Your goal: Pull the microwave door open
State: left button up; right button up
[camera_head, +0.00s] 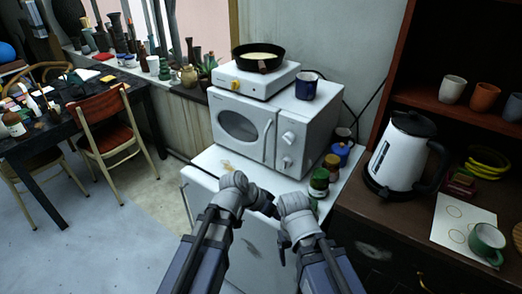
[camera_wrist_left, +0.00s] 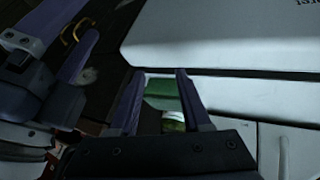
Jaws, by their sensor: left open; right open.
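The white microwave (camera_head: 286,133) stands on a white cabinet or fridge, with a pan on a hot plate and a dark blue mug on top. Its door (camera_head: 240,128), with an oval window, looks shut. The upright handle (camera_head: 267,141) is at the door's right edge, beside the knob panel. My right gripper (camera_head: 281,248) is open and empty, low in front of the white cabinet. My left gripper (camera_wrist_left: 158,72) is open in the left wrist view, with nothing held between its fingers; its fingers are mostly hidden in the head view. Both are apart from the handle, nearer to me.
Small jars (camera_head: 320,180) stand right of the microwave's front. A white kettle (camera_head: 404,152) stands on the dark counter at right. A chair (camera_head: 108,128) and a cluttered table are at left. The floor (camera_head: 100,235) at front left is clear.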

pick_arm(q)
jog(key=w, duration=0.1)
jog(key=w+t+h+b, duration=0.1)
jog(key=w, duration=0.1)
jog(key=w+h, duration=0.1)
jog(key=shift+w+a+r+m+t, duration=0.1)
jog(key=shift+w+r+m+t, duration=0.3)
jog(key=w+a+r+t+h+b, duration=0.3)
jog(key=w+r+t, duration=0.1)
jog(key=w, duration=0.3)
jog(key=t+b, duration=0.2)
jog(key=t, duration=0.4)
send_near(264, 146)
jog(key=w+d+r, duration=0.1)
jog(key=w, duration=0.2)
jog(key=shift+s+d+x, duration=0.1)
jog(key=shift+d+x, duration=0.05)
jog(key=shift+x, duration=1.75)
jog(key=shift+s+d+x, duration=0.1)
jog(key=shift+s+x, duration=0.05)
jog(key=shift+x, duration=1.75)
pick_arm(e)
notch_tip(264, 146, down, 7)
jog(key=shift+f, duration=0.15)
pick_arm(q)
grip_shut()
